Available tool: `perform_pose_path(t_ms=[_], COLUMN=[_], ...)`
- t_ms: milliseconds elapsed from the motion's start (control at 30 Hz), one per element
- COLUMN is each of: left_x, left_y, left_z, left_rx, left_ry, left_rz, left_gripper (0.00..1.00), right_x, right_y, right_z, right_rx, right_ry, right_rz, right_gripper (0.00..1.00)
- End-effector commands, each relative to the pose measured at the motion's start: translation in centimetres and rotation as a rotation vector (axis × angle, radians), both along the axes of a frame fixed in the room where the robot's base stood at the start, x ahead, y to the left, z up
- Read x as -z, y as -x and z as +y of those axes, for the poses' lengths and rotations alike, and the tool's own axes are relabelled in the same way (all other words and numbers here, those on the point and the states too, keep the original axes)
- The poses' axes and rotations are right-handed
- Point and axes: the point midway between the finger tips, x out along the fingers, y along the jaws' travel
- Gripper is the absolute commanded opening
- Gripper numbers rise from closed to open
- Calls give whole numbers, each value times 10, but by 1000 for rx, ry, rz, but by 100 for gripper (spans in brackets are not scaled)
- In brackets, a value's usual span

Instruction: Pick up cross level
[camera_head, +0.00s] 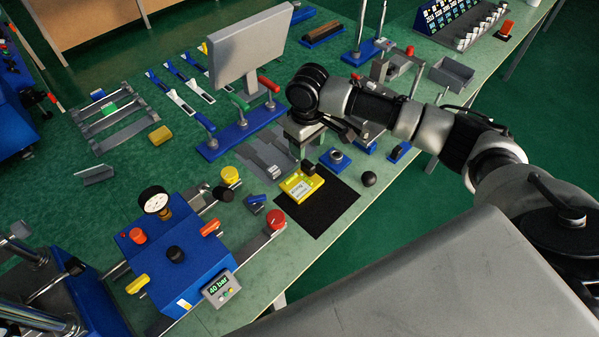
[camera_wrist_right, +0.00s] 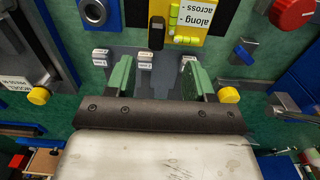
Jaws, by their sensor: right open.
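The cross level is a yellow block with a label and a dark knob-like part (camera_head: 301,186), lying on a black mat (camera_head: 325,212) in the head view. In the right wrist view it shows at the top (camera_wrist_right: 190,22), with the words "along" and "across" and yellow-green vials. My right gripper (camera_head: 303,143) is above the bench just behind the level. In the wrist view the right gripper (camera_wrist_right: 160,78) has its two green-padded fingers apart, with no level between them. The level lies beyond the fingertips. My left gripper is not in view.
A grey plate with labelled tabs (camera_head: 266,158) lies beside the level. A blue pump unit with a gauge (camera_head: 178,257) stands to the left. A monitor (camera_head: 250,47) stands behind. A red knob (camera_head: 276,219) and a black ball (camera_head: 369,179) are nearby. The mat's front part is clear.

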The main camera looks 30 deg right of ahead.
Motion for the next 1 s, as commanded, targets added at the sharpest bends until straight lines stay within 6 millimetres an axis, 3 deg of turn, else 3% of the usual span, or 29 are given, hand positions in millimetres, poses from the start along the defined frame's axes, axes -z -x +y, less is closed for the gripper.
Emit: perform_pose_path(t_ms=[100, 267, 633, 933, 1000], left_x=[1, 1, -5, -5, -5], left_y=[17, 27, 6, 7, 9], left_z=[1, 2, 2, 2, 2], left_rx=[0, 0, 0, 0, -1], left_ry=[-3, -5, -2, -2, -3], left_rz=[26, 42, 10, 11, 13], left_gripper=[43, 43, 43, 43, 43], right_x=[18, 30, 77, 82, 82], right_y=[0, 0, 6, 6, 6], right_z=[0, -1, -9, -8, -8], right_rx=[0, 0, -1, -2, -2], right_ry=[-1, 0, 0, -1, -1], right_rz=[1, -1, 0, -2, -2], right_gripper=[53, 53, 53, 53, 42])
